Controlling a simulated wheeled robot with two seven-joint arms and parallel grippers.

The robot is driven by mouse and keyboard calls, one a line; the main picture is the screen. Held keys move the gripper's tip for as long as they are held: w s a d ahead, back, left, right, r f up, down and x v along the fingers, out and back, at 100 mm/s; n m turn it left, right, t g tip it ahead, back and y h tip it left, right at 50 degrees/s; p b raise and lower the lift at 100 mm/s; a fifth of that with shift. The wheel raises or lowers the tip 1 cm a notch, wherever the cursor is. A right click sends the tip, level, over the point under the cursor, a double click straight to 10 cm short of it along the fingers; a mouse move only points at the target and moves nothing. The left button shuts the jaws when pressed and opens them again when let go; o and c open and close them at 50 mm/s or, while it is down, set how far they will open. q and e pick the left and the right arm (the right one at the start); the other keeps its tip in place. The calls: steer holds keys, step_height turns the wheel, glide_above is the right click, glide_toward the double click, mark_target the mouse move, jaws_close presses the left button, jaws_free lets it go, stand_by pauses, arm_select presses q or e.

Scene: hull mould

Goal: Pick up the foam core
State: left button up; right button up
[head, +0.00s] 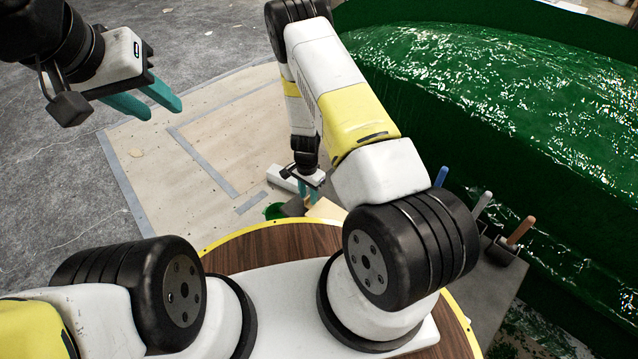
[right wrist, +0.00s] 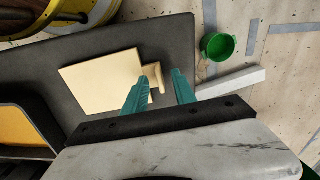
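A pale cream foam slab (right wrist: 98,82) lies flat on a dark grey surface (right wrist: 165,35) in the right wrist view. A smaller cream piece (right wrist: 158,80) sits at its right edge; I cannot tell whether the two are joined or which is the foam core. My right gripper (right wrist: 162,74) is open, its teal fingers on either side of the smaller piece in the picture; no grip shows. In the head view the right gripper (head: 308,190) is beside the slab (head: 326,208), which my arm partly hides. My left gripper (head: 162,104) is open and empty, high at the upper left.
A green cup (right wrist: 217,46) and a white bar (right wrist: 230,82) are right of the dark surface. The green hull mould (head: 500,100) fills the right of the head view. Tools with blue (head: 441,176), white (head: 482,204) and orange (head: 520,230) handles stand near it.

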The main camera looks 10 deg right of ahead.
steer(key=shift+f, duration=0.35)
jaws_close()
steer(key=shift+r, duration=0.1)
